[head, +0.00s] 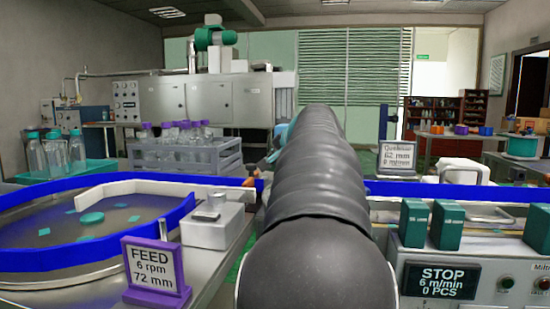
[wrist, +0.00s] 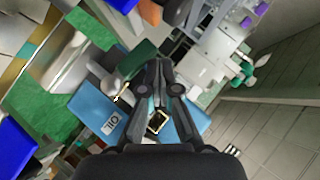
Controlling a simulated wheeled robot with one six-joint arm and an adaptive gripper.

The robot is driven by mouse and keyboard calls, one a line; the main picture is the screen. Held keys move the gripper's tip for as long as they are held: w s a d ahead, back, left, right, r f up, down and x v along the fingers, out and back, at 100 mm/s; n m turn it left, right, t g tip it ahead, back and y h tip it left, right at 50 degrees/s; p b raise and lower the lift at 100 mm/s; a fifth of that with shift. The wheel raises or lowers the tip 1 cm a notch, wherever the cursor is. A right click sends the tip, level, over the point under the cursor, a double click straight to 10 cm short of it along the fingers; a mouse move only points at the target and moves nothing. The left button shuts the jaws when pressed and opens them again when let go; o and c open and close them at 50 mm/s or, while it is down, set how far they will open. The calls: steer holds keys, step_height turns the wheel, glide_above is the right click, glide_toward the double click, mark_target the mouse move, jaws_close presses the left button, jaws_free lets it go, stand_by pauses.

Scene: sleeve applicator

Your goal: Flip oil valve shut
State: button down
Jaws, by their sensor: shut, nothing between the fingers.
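A light blue block with a white "OIL" label (wrist: 110,128) shows in the wrist view, just below and behind my gripper (wrist: 158,72). My fingers are together with nothing between them, and they cover the middle of the block. A dark square fitting with a pale yellowish edge (wrist: 157,123) shows between my finger linkages on the block. I cannot clearly make out the valve's lever or which way it is turned. In the head view my arm hides the gripper and most of that area.
A round feeder with a blue rim (head: 70,267) stands at left, beside a purple FEED sign (head: 157,270). A control box with a STOP display (head: 442,282) and green cartons (head: 447,227) stands at right. A rack of bottles (head: 188,155) is behind.

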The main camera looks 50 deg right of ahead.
steer(key=shift+w+a+f, duration=0.15)
steer(key=shift+w+f, duration=0.05)
stand_by(0.3)
stand_by(0.3)
steer(key=s+a+r+p, duration=0.3)
steer(key=a+r, duration=0.3)
steer(key=r, duration=0.1)
steer(key=shift+s, duration=0.4)
